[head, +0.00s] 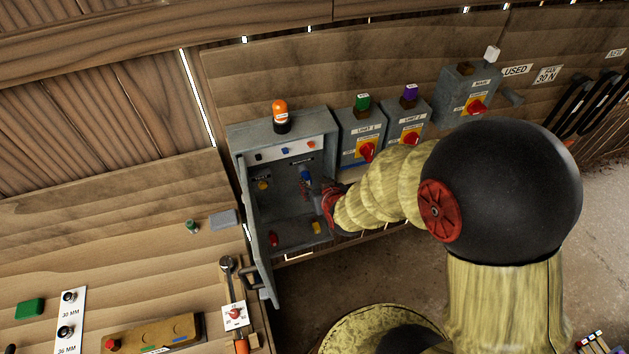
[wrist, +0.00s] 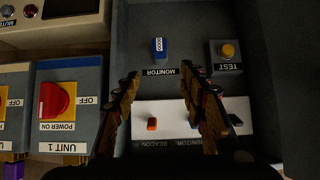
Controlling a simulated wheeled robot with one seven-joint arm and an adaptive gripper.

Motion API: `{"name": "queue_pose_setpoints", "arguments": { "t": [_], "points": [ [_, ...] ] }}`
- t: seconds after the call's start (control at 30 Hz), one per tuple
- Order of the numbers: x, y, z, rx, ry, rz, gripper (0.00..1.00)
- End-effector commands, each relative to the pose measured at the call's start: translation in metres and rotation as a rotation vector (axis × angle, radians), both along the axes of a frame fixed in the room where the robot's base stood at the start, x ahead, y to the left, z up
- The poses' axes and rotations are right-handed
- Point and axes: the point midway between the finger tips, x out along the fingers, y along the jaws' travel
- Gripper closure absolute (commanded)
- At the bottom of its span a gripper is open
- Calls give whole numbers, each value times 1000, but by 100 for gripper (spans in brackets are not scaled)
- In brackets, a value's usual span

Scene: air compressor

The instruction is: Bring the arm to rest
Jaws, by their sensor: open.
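My arm (head: 385,192) reaches from the lower right to the open grey cabinet (head: 285,128) on the wooden wall. My gripper (head: 322,192) is at the right side of the cabinet opening, partly hidden by its own wrist. In the wrist view, upside down, the open gripper (wrist: 160,75) has nothing between its fingers. A blue switch (wrist: 158,48) above the MONITOR label shows just beyond the fingertips. Whether the fingers touch anything, I cannot tell. A yellow TEST knob (wrist: 228,51) is to the right.
The cabinet door (head: 257,220) hangs open on the left. Grey boxes with red rotary switches (head: 367,151) stand right of the cabinet, near my arm. An orange-topped beacon (head: 280,115) stands on the cabinet. A wooden bench with a lever (head: 228,265) is at lower left.

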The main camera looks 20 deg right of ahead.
Motion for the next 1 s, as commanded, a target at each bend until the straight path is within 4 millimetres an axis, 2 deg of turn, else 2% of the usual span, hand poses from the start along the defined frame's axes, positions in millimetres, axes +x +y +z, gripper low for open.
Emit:
{"name": "queue_pose_setpoints", "arguments": {
  "t": [0.27,0.37,0.47,0.5,0.57,0.77,1.0],
  "points": [
    [-1,0,-1,0,6,0,58],
    [-10,0,-13,0,61,0,58],
    [-39,0,-40,2,197,1,58],
    [-54,1,-49,1,266,2,58],
    [-75,1,-52,2,360,2,58],
    [-135,1,-31,2,583,6,58],
    [-209,0,21,0,685,7,58]
  ]
}}
